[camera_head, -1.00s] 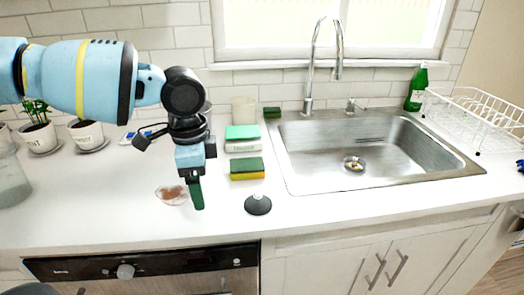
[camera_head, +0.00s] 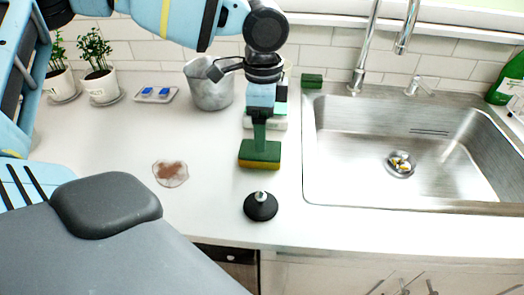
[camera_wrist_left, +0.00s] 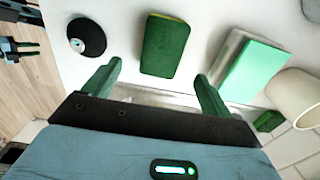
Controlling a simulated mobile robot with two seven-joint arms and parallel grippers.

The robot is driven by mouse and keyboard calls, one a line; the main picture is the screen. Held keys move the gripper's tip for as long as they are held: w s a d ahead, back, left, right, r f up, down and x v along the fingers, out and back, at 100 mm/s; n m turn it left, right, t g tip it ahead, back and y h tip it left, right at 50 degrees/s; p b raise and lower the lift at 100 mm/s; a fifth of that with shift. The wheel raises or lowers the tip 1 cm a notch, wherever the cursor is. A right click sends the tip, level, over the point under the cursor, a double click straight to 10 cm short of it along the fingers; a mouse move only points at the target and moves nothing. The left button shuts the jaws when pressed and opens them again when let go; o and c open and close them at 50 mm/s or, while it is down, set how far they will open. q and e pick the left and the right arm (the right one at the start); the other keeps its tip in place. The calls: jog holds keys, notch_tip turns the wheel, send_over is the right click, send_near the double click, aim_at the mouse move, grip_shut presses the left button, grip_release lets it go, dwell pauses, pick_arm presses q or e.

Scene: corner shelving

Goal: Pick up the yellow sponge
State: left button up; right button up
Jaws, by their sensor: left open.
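The yellow sponge (camera_head: 260,155) has a green top and a yellow underside. It lies flat on the white counter, left of the sink, and also shows in the left wrist view (camera_wrist_left: 166,45). Nothing is held. Whether the fingertips touch the sponge cannot be told.
A black disc with a knob (camera_head: 260,206) stands in front of the sponge. A green-and-white box (camera_wrist_left: 252,70) is close behind it. A grey pot (camera_head: 209,88) stands back left, and a brown stain (camera_head: 171,173) lies left. The sink (camera_head: 410,185) is to the right.

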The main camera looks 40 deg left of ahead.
aim_at(261, 154)
pick_arm(q)
jog(key=shift+w+f, duration=0.15)
jog(key=shift+f, duration=0.8)
jog(key=shift+a+f, duration=0.2)
jog(key=shift+f, duration=1.1)
jog(key=shift+a+f, duration=0.15)
jog(key=shift+f, duration=1.1)
jog(key=shift+s, duration=0.2)
jog(key=shift+c, duration=0.3)
jog(key=c, duration=1)
